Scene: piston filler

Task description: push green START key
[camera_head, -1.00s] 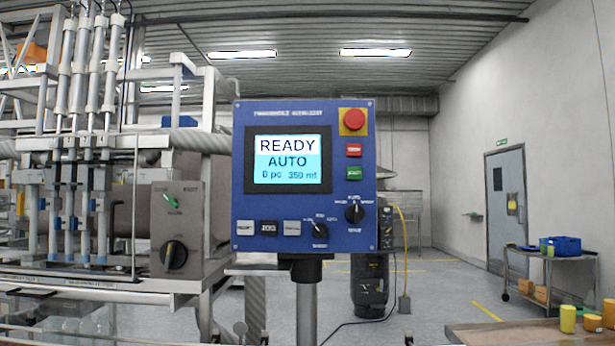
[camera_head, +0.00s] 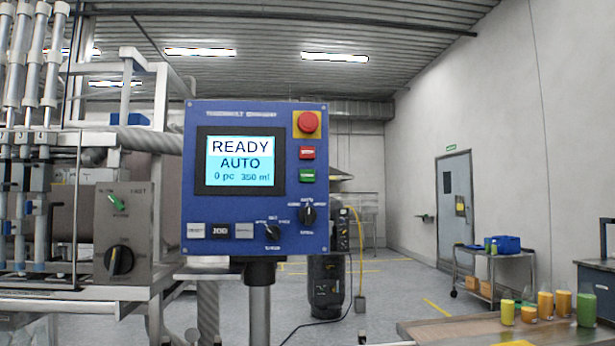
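The panel's screen (camera_head: 240,161) reads READY, AUTO, 0 pc, 350 ml. A black rotary selector (camera_head: 307,214) is just below the green key. Neither of my grippers shows in the head view.
The panel stands on a grey post (camera_head: 258,310). The filling machine, with a grey switch box (camera_head: 122,232), is at the left. A table (camera_head: 440,328) with several colored containers is at the lower right. A cart (camera_head: 494,262) stands farther back.

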